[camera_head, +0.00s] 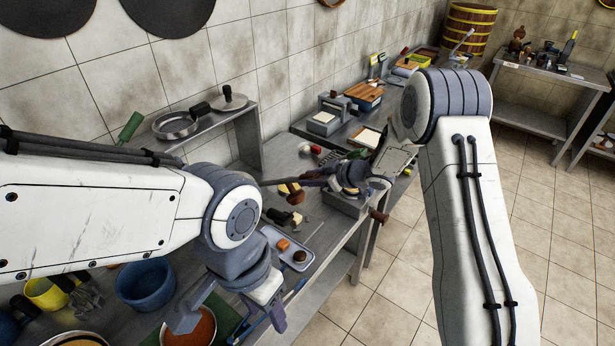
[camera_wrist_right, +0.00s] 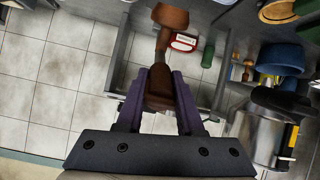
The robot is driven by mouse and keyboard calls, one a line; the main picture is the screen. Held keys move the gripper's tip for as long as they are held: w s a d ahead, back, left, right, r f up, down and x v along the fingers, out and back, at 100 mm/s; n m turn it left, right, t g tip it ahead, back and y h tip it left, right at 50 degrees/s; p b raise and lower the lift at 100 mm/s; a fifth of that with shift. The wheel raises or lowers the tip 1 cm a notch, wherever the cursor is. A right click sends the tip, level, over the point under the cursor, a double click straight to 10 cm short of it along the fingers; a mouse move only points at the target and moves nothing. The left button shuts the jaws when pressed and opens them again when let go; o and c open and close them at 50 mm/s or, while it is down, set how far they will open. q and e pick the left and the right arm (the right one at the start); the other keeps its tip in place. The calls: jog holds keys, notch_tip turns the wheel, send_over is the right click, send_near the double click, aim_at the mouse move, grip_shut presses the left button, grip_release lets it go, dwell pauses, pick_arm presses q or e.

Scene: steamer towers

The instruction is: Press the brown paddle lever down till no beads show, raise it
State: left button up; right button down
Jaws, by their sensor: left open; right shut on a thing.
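In the right wrist view my right gripper (camera_wrist_right: 159,92) has its purple fingers shut on a brown wooden piece (camera_wrist_right: 160,78), which looks like the brown paddle lever. A second, wider brown end (camera_wrist_right: 171,18) lies beyond it. In the head view my right gripper (camera_head: 349,186) is at the grey unit at the bench's right end, where arm and unit overlap. Brown parts show left (camera_head: 291,193) and right (camera_head: 379,216) of it; I cannot tell which one is held. No beads can be made out. My left gripper (camera_head: 228,318) is open and empty above the near bench.
A blue bowl (camera_head: 146,284), a yellow cup (camera_head: 46,293) and a pot with orange contents (camera_head: 203,327) crowd the near bench. A light blue tray (camera_head: 301,262) lies by its front edge. A shelf (camera_head: 246,113) with pans stands against the wall. The tiled floor at right is clear.

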jog(key=shift+w+a+r, duration=0.15)
jog(key=shift+r, duration=0.15)
jog(key=c, duration=0.7)
grip_release()
jog(key=shift+o, duration=0.8)
jog(key=shift+f, duration=0.1)
jog(key=shift+s, duration=0.2)
jog(key=b+v, duration=0.2)
jog(key=v, duration=0.8)
